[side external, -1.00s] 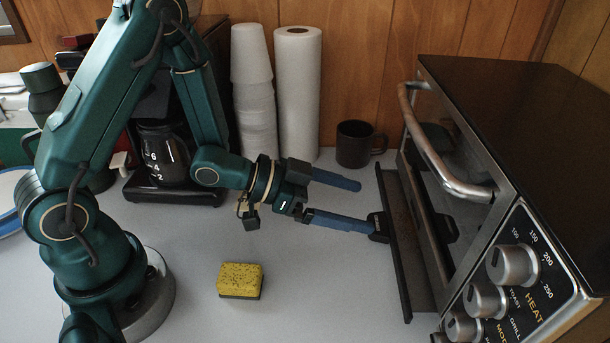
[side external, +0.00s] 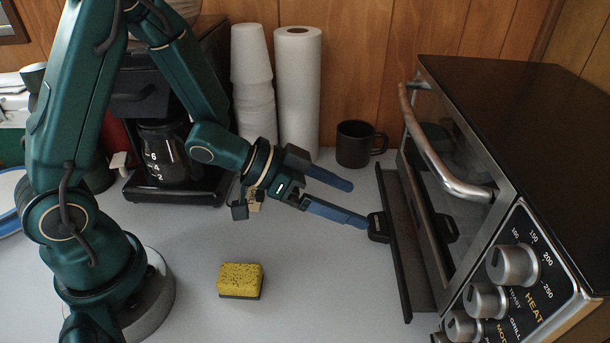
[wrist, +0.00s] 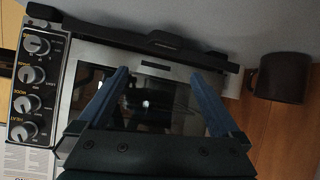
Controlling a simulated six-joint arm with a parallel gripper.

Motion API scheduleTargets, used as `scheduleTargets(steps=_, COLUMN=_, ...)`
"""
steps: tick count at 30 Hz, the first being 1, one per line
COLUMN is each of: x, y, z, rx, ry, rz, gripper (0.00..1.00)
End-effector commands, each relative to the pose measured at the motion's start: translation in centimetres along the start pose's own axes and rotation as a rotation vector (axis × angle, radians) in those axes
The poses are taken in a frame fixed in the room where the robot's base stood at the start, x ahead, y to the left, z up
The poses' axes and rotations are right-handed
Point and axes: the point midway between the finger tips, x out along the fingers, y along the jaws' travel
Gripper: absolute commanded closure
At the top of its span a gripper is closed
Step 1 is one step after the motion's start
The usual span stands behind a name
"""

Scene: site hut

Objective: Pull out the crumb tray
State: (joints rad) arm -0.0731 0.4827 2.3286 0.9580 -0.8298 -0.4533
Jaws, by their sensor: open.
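The crumb tray (side external: 402,262) is a long dark strip along the foot of the toaster oven (side external: 520,130), its front standing a little out from the oven. A small black handle (side external: 378,228) sticks out from its middle. In the wrist view the tray (wrist: 205,60) runs across the top, with its handle (wrist: 168,38) beyond my fingertips. My gripper (side external: 358,204) has its two blue fingers apart and nothing between them. It points down to the right at the tray. The lower fingertip is close to the handle; whether they touch I cannot tell. The wrist view shows the open fingers (wrist: 160,73) too.
A yellow sponge (side external: 240,279) lies on the grey counter in front of my gripper. A dark mug (side external: 355,146), paper roll (side external: 298,90), stacked cups (side external: 254,100) and coffee maker (side external: 165,155) stand behind. The oven's door handle (side external: 445,160) juts out above the tray.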

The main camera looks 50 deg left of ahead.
Motion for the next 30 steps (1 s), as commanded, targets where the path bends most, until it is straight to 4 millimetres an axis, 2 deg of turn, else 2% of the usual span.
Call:
scheduleTargets(steps=4, x=0.4, y=-0.3, z=2.0, rx=-0.013, ry=-0.177, rz=-0.005, gripper=0.0)
scheduleTargets(steps=8, x=0.7, y=-1.1, z=1.9, rx=0.049, ry=-0.26, rz=-0.054, gripper=0.0)
scheduleTargets(steps=12, x=1.3, y=-0.4, z=0.9, rx=0.127, ry=-0.26, rz=-0.044, gripper=0.0)
scheduleTargets(steps=24, x=4.8, y=-0.4, z=2.0, rx=0.124, ry=-0.261, rz=-0.038, gripper=0.0)
scheduleTargets(steps=30, x=6.0, y=-0.5, z=2.2, rx=0.126, ry=-0.26, rz=-0.039, gripper=0.0)
